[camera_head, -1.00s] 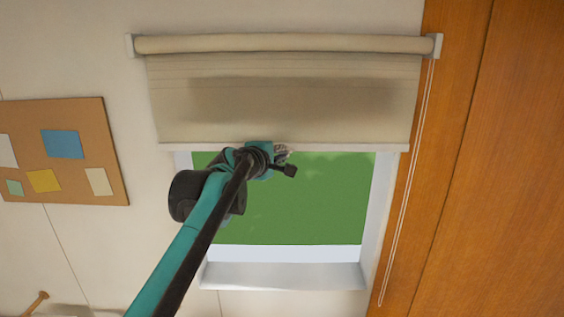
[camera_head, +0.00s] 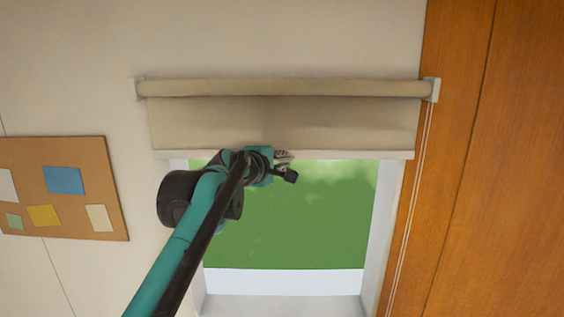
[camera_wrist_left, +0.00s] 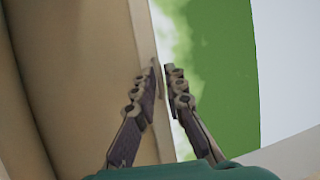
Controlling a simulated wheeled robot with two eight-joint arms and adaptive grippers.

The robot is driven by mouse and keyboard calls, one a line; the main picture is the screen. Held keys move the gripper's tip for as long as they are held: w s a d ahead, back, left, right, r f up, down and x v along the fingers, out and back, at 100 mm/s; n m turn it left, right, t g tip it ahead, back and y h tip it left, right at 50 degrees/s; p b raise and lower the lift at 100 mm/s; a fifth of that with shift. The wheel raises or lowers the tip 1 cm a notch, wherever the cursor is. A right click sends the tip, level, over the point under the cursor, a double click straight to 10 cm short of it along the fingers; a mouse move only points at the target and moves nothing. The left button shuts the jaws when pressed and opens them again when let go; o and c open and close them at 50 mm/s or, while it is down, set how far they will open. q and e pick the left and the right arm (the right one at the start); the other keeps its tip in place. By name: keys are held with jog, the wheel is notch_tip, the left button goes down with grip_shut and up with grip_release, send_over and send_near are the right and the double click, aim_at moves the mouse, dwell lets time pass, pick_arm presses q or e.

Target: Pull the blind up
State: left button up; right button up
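The beige roller blind (camera_head: 340,120) hangs from its roller at the top of the window, with only a short stretch of cloth unrolled. Its pale bottom bar (camera_head: 360,155) lies across the upper part of the window. My left gripper (camera_head: 285,165) is at this bar, near its middle. In the left wrist view the bar (camera_wrist_left: 146,35) runs between the two fingers of the left gripper (camera_wrist_left: 162,74), which are closed in on it; the cloth (camera_wrist_left: 70,60) is on the left side. The right gripper is not in view.
Green shows through the window (camera_head: 300,220) below the bar. A thin pull cord (camera_head: 411,200) hangs at the blind's right end, before an orange wooden panel (camera_head: 500,170). A cork board (camera_head: 85,180) with several papers is on the wall at left.

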pick_arm(q)
jog(key=shift+s+a+r, duration=0.1)
jog(key=shift+s+a, duration=0.15)
jog(key=shift+s, duration=0.2)
jog(key=v, duration=1.1)
jog(key=shift+w, duration=0.1)
jog(key=s+a+f+m+g+y+b, duration=0.2)
jog(key=s+f+b, duration=0.6)
jog(key=f, duration=2)
jog(key=s+a+f+m+g+y+b, duration=0.2)
jog(key=s+a+f+m+b, duration=0.4)
jog(key=f+b, duration=1.4)
jog(key=s+a+f+m+g+y+b, duration=0.2)
jog(key=s+f+m+b, duration=0.4)
jog(key=f, duration=3)
jog(key=s+a+g+b, duration=0.1)
jog(key=s+b, duration=0.3)
jog(key=b, duration=0.4)
jog(key=shift+s+a+m, duration=0.15)
jog(key=shift+a+m, duration=0.15)
jog(key=shift+a, duration=0.45)
